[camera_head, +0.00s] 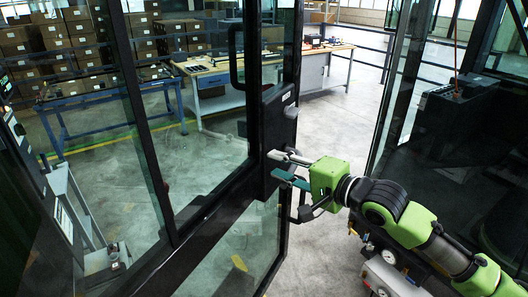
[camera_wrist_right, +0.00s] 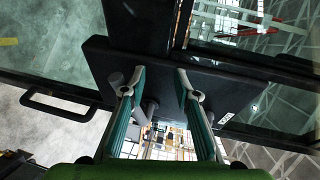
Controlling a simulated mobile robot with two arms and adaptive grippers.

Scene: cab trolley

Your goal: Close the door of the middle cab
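The cab door (camera_head: 197,219) is a dark frame with large glass panes, standing open on the left and middle of the head view. It carries a dark lock panel (camera_head: 279,117) at its free edge and a black bar handle (camera_head: 237,56). My right gripper (camera_head: 283,167) is at the lower part of the lock panel, reaching in from the right. In the right wrist view, its fingers (camera_wrist_right: 161,80) are apart, with the lock panel (camera_wrist_right: 235,88) just in front of them. Contact cannot be told. My left gripper is not in view.
A dark cab frame post (camera_head: 399,85) and a black console (camera_head: 461,107) stand at the right. Bare floor (camera_head: 325,125) shows between door and post. Behind the glass are a blue-legged table (camera_head: 110,93), a workbench (camera_head: 225,70) and stacked boxes (camera_head: 75,30).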

